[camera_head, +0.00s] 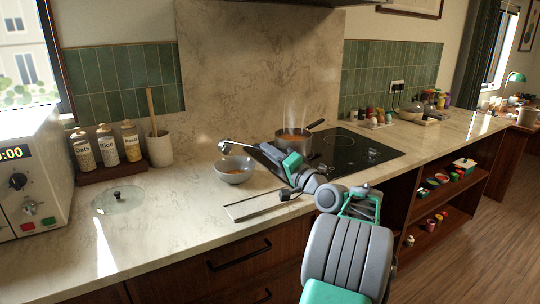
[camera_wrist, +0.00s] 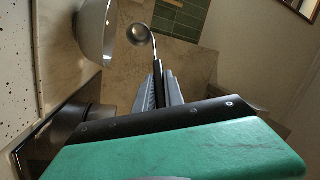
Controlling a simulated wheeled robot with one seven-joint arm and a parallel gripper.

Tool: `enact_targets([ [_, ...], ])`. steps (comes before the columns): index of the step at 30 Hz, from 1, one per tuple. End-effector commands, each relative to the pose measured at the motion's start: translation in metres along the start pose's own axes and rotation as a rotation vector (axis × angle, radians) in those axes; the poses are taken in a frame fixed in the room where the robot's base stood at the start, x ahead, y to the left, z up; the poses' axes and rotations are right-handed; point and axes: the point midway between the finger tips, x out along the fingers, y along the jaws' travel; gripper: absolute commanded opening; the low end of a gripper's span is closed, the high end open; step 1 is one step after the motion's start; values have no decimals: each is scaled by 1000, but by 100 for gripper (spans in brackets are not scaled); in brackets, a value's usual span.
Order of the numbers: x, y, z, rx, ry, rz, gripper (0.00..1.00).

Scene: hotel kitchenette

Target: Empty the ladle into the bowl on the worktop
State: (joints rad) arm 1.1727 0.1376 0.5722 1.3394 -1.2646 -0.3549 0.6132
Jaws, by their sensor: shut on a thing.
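The grey bowl (camera_head: 246,178) stands on the worktop left of the hob, with some orange-brown food in it. Its pale side also shows at the left of the wrist view (camera_wrist: 92,32). My gripper (camera_head: 277,156) is shut on the handle of the metal ladle (camera_head: 225,145). In the wrist view the fingers (camera_wrist: 160,92) clamp the dark handle, and the ladle's head (camera_wrist: 138,34) is at its far end. The head is above the bowl, near its far left rim, apart from it. The ladle's inside looks grey; I cannot tell whether any liquid is in it.
A steaming pot (camera_head: 292,143) of orange-brown liquid stands on the black hob (camera_head: 350,155) behind my gripper. A glass lid (camera_head: 118,199) lies at the left. Jars (camera_head: 107,147) and a utensil crock (camera_head: 159,149) stand behind.

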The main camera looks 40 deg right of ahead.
Motion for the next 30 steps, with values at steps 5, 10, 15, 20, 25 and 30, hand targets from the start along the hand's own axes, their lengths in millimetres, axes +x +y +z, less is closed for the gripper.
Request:
enact_targets([
  [5, -1, 9, 6, 14, 16, -32, 0],
  [10, -2, 14, 10, 29, 31, -61, 0],
  [15, -3, 20, 14, 42, 47, -90, 0],
  [20, -4, 24, 18, 55, 61, -118, 0],
  [25, -4, 27, 20, 65, 74, -140, 0],
  [30, -4, 28, 20, 70, 79, -150, 0],
])
